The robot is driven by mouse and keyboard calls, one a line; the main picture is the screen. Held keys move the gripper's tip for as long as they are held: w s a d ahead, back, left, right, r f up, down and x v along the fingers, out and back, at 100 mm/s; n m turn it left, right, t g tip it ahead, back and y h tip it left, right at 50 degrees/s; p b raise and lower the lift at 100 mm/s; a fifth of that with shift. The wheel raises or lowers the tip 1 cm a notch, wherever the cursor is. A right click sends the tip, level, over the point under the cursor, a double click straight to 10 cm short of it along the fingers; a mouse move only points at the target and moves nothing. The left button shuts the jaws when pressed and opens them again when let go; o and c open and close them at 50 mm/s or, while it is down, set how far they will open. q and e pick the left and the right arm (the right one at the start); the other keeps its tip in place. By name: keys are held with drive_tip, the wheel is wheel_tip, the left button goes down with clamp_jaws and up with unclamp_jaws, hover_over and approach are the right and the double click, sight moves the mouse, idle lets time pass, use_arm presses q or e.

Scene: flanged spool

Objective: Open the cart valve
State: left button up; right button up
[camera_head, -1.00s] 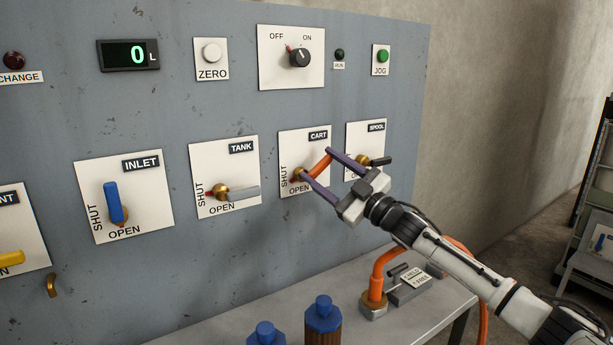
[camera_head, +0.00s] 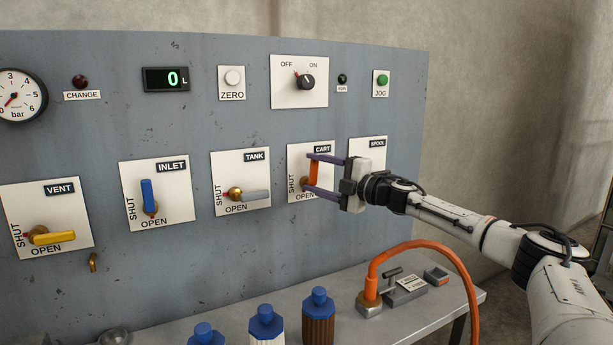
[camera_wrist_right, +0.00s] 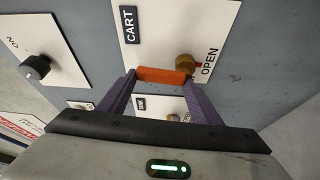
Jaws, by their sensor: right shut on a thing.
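The cart valve (camera_head: 297,190) is on a white plate labelled CART, with SHUT at its left and OPEN below. Its orange handle (camera_head: 314,174) stands nearly upright from the brass hub. My right gripper (camera_head: 312,174) is shut on this handle, one purple finger near each end. In the right wrist view the handle (camera_wrist_right: 164,76) lies between the fingertips, beside the brass hub (camera_wrist_right: 185,65) and the OPEN label. My left gripper is not in view.
The tank valve (camera_head: 250,195) is left of the cart plate. The spool plate (camera_head: 368,144) is to the right, its valve hidden by my gripper. Below, the bench (camera_head: 340,335) holds blue-capped bottles (camera_head: 319,300) and an orange hose (camera_head: 420,246).

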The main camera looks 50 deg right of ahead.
drive_tip(key=shift+a+n, duration=0.1)
drive_tip(key=shift+n, duration=0.3)
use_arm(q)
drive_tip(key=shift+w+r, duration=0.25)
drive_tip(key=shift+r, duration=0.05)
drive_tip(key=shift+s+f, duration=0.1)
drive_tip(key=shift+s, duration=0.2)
use_arm(e)
drive_tip(key=shift+f, duration=0.1)
drive_tip(key=o, duration=1.5)
drive_tip(key=shift+a, duration=0.1)
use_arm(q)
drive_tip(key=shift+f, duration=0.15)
